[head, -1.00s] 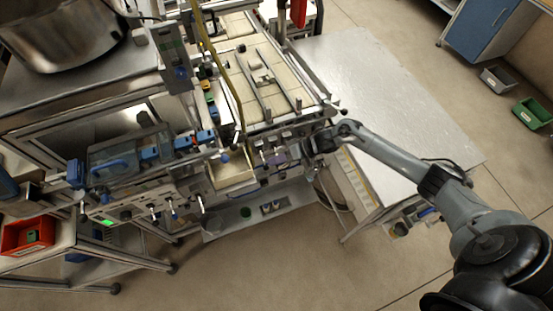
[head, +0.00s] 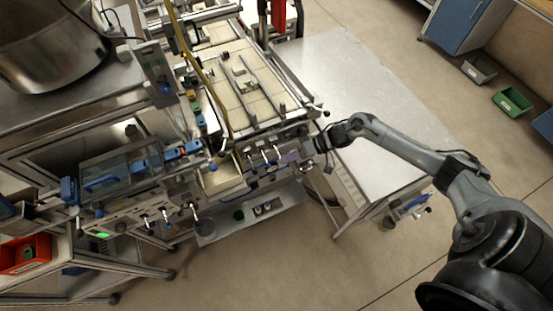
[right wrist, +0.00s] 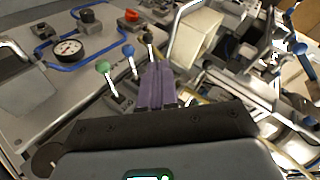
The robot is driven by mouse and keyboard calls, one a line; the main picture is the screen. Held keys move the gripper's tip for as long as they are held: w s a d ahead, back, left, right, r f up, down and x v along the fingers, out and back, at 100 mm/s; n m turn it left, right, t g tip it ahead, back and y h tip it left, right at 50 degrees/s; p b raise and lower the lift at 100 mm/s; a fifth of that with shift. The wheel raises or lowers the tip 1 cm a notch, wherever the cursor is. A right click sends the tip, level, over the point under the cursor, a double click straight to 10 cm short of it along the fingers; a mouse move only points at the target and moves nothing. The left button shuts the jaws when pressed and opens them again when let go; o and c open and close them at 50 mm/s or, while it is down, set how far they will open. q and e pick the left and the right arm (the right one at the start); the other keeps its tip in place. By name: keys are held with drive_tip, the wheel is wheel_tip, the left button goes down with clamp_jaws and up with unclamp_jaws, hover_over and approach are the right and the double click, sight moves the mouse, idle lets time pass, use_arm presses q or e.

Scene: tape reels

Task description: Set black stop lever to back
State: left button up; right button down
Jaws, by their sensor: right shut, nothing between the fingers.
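In the right wrist view, the black-knobbed lever (right wrist: 148,38) stands just beyond the fingertips of my right gripper (right wrist: 156,66). A blue-knobbed lever (right wrist: 128,49) and a green-knobbed lever (right wrist: 103,66) stand to its left in a row. The purple fingers are shut together and hold nothing. Whether they touch the black lever's stem, I cannot tell, as they hide its lower part. In the head view, my right gripper (head: 289,157) is at the front edge of the machine, right of two pale levers (head: 270,155). The knob colours are too small to tell there. My left gripper is out of view.
A pressure gauge (right wrist: 67,49) and a red knob (right wrist: 132,15) sit on the panel in the right wrist view. In the head view, a bare metal table (head: 335,85) is right of the machine. A large metal bowl (head: 45,45) stands at the upper left.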

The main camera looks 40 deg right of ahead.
drive_tip(key=v, duration=0.4)
drive_tip(key=shift+s, duration=0.35)
